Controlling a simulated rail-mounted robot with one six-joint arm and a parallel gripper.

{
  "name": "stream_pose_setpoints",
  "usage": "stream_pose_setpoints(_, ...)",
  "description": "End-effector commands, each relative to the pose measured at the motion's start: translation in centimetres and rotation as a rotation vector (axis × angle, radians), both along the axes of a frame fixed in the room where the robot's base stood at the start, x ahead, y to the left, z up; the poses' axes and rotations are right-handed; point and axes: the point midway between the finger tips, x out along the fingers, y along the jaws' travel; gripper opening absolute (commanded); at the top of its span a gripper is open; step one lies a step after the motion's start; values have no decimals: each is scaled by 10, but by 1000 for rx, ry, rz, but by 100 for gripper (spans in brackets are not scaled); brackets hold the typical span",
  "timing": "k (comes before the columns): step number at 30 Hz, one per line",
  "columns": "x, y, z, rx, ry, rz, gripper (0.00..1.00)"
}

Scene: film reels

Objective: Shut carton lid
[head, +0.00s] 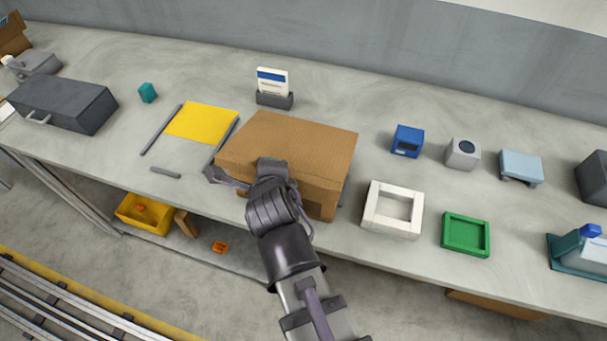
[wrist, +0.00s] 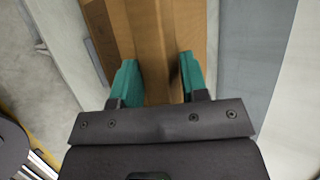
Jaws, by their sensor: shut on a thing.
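The brown cardboard carton (head: 325,200) stands near the front edge of the workbench in the head view. Its lid (head: 295,140) lies across the top, looking flat or nearly flat; a small gap along the front cannot be ruled out. My gripper (head: 268,168) is at the carton's front left, against the lid's front edge, and its fingertips are largely hidden there. In the wrist view, the green-tipped fingers of my gripper (wrist: 158,80) stand on either side of a brown cardboard part (wrist: 150,45), which seems to be the lid's front part.
A yellow mat (head: 202,122) and dark bars lie left of the carton. A card holder (head: 275,100) stands behind it. A white square frame (head: 374,220) and a green tray (head: 466,249) are close on the right. A dark grey case (head: 75,100) is farther left.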

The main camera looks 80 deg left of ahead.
Motion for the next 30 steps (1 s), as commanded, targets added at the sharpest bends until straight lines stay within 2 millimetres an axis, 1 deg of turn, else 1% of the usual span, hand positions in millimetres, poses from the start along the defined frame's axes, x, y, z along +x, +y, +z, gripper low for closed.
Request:
stream_pose_setpoints(1, -3, 1, -16, -7, -1, -5, 0)
stream_pose_setpoints(6, -9, -1, -33, -8, 1, -8, 0)
stream_pose_setpoints(9, -10, -2, -40, -8, 1, -9, 1)
stream_pose_setpoints(15, -11, -3, -45, -9, 2, -8, 1)
stream_pose_setpoints(27, -11, -3, -44, -8, 1, -7, 1)
stream_pose_setpoints(28, -11, -3, -44, -8, 1, -7, 46)
stream_pose_setpoints(30, -11, -3, -44, -7, 2, -6, 53)
